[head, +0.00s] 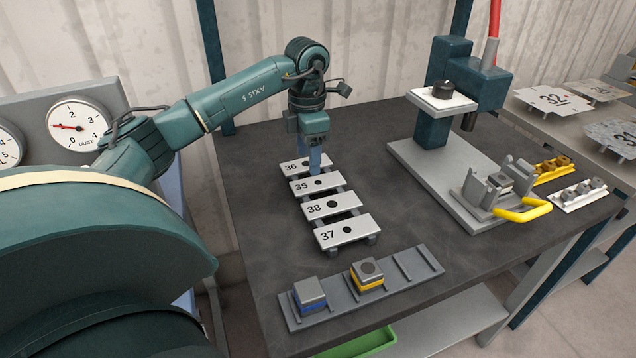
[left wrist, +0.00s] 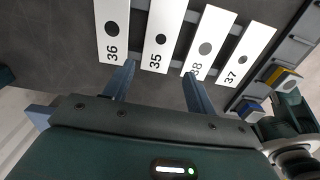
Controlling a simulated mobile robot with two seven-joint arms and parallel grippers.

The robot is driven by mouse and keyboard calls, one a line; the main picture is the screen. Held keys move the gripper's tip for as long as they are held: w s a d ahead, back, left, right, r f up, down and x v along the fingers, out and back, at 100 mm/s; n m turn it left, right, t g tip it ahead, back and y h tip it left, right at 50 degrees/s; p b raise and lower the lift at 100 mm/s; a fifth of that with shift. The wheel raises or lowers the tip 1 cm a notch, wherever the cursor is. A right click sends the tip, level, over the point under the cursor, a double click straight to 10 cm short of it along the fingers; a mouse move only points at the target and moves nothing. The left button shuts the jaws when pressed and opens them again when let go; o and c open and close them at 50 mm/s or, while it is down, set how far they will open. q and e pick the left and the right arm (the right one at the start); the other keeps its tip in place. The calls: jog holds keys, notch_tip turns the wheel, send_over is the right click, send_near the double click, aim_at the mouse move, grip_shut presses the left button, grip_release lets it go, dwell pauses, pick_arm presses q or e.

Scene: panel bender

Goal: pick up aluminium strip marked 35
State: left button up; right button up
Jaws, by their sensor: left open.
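The aluminium strip marked 35 (head: 334,181) is a pale flat plate with a dark round hole. It lies across a rack between strip 36 (head: 295,168) and strip 38 (head: 346,202). My left gripper (head: 315,172) is open and empty, pointing down above the rack by strips 36 and 35. In the left wrist view, strip 35 (left wrist: 172,17) lies between the lines of my two fingers (left wrist: 159,69), its numbered end nearest me. The fingers look clear of it; the exact height gap cannot be told. My right gripper is not in view.
Strip 37 (head: 350,230) lies at the front of the rack. A grey tray (head: 405,268) with blue- and yellow-banded blocks is nearer me. A teal press (head: 436,118) and a fixture with a yellow handle (head: 522,212) stand to the right. Dark tabletop (head: 250,190) is bare left of the rack.

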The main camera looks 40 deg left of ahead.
aim_at(311, 184)
pick_arm(q)
jog(key=shift+w+f+p, duration=0.15)
jog(key=shift+f, duration=1.5)
jog(key=shift+w+f+p, duration=0.1)
jog(key=shift+f+p, duration=0.05)
jog(key=shift+f, duration=1.5)
jog(key=shift+f, duration=0.2)
jog(key=shift+c, duration=0.5)
jog(key=c, duration=0.7)
